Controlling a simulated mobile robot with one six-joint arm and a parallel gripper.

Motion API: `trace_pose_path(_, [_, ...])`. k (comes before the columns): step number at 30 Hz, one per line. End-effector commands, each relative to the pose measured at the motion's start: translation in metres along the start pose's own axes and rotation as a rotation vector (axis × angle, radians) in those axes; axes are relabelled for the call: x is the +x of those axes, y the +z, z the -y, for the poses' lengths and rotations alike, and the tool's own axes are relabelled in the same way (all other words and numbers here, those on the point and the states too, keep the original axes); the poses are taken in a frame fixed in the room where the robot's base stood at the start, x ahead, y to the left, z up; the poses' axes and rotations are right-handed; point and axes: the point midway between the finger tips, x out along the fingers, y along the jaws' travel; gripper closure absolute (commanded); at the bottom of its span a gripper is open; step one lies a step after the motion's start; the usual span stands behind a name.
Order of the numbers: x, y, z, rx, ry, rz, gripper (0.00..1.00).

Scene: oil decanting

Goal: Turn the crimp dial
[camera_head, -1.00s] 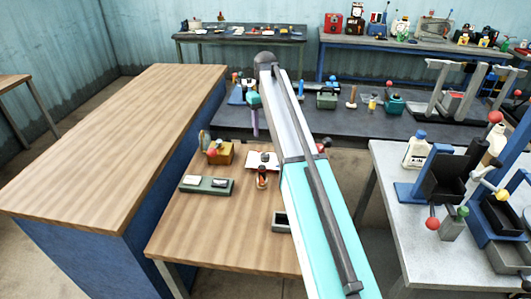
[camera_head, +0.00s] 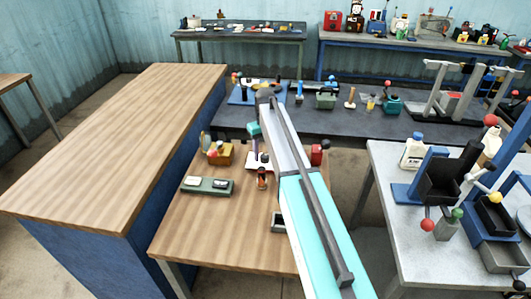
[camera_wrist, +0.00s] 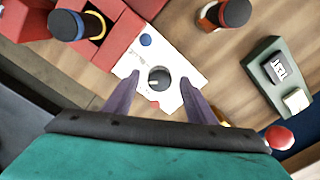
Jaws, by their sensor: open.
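The crimp dial (camera_wrist: 159,79) is a dark round knob with a pale mark, set on a white plate (camera_wrist: 141,62) with a blue dot and a red dot. In the head view the white plate (camera_head: 258,167) lies on the near wooden table, partly behind my arm. My gripper (camera_wrist: 159,88) is open, its two purple fingers pointing at the plate on either side of the dial. It looks empty. In the head view my gripper (camera_head: 254,150) hangs just over the plate. I cannot tell whether the fingertips touch the plate.
An orange and black bottle (camera_head: 262,178) stands close to the plate. In the wrist view a red box (camera_wrist: 122,30) adjoins the plate. The table's front left is clear.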

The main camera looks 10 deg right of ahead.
Motion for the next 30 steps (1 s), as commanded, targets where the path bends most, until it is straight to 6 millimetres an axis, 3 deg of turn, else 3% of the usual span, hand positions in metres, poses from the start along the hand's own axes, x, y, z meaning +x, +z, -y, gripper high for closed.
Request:
trace_pose_path(15, [0.0104,-0.0003,0.0008,-0.001,0.000,-0.001,0.49])
trace_pose_path(22, [0.0102,-0.0003,0.0011,-0.001,0.000,-0.001,0.88])
trace_pose_path(30, [0.0102,-0.0005,0.0021,0.010,0.002,0.000,0.90])
